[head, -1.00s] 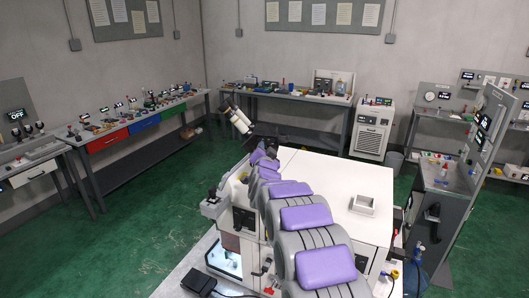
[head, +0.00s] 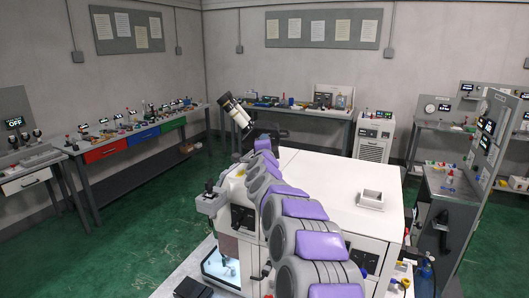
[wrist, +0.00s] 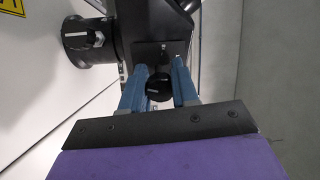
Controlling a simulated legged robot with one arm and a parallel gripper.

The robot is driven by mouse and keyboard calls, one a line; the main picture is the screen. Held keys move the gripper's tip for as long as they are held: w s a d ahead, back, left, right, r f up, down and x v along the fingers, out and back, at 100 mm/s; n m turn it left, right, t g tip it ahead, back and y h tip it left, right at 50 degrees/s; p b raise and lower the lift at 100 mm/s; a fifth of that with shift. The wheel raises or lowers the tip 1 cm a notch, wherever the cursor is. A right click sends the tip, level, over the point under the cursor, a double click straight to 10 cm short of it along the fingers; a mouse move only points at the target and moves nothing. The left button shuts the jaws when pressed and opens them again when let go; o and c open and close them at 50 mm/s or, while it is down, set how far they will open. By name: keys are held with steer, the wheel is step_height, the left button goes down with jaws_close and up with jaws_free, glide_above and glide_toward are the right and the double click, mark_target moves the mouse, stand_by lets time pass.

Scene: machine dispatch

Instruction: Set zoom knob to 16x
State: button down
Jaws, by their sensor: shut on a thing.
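In the wrist view, the two blue fingers of my gripper (wrist: 160,88) stand on either side of a small round black knob (wrist: 159,87) and are shut on it. The knob sits under a dark housing (wrist: 158,22) and carries a faint pale mark. I cannot read any zoom value on it. A second, larger black knob (wrist: 84,40) with a pale mark sits to the left, apart from my fingers. In the head view, a black-and-white microscope tube (head: 236,111) rises beyond the white machine. My gripper is hidden there behind my arm.
Benches with tools line the walls (head: 126,132). A grey panel station (head: 455,190) stands at right. Green floor is free at left.

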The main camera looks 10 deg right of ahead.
steer(key=shift+f+m+b, duration=0.25)
steer(key=shift+m+b, duration=0.1)
steer(key=shift+m, duration=0.25)
steer(key=c, duration=0.9)
jaws_free()
steer(key=shift+o, duration=0.2)
steer(key=shift+r, duration=0.15)
steer(key=shift+s, duration=0.1)
steer(key=s+a+f+b, duration=0.1)
steer(key=s+a, duration=0.2)
steer(key=s, duration=1.3)
steer(key=shift+s+a, duration=0.15)
steer(key=shift+s, duration=0.2)
steer(key=shift+f, duration=0.15)
